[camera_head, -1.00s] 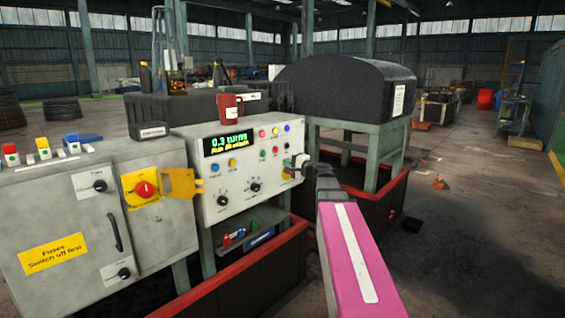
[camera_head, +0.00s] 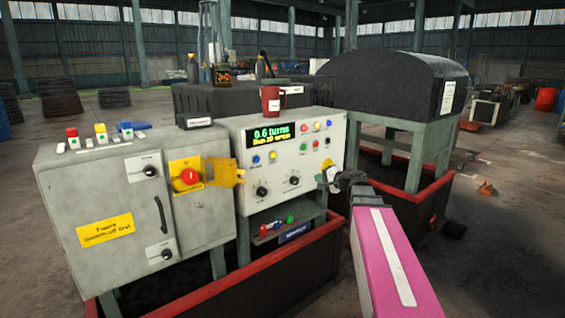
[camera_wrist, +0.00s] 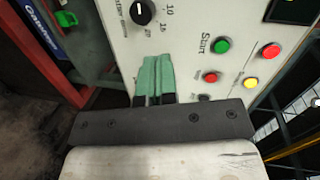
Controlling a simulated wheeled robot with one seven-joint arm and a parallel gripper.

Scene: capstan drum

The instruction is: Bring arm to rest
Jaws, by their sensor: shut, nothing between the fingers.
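My gripper (camera_head: 328,180) is at the lower right of the grey control panel (camera_head: 222,138), at the end of my pink arm. In the wrist view its green fingers (camera_wrist: 154,62) are together with nothing between them. They point at the panel face, between a black knob (camera_wrist: 142,11) and a red button (camera_wrist: 211,77). A green button (camera_wrist: 222,45) marked Start is to their right. I cannot tell whether the fingertips touch the panel. The panel's display (camera_head: 270,135) reads 0.6 turns; its second line is blurred.
A red mug (camera_head: 270,104) stands on top of the panel. A grey cabinet (camera_head: 60,200) with a yellow flap (camera_head: 228,172) is at left. A black-hooded machine (camera_head: 400,88) stands behind my arm. A red-edged base (camera_head: 190,298) runs below. Open floor lies at far right.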

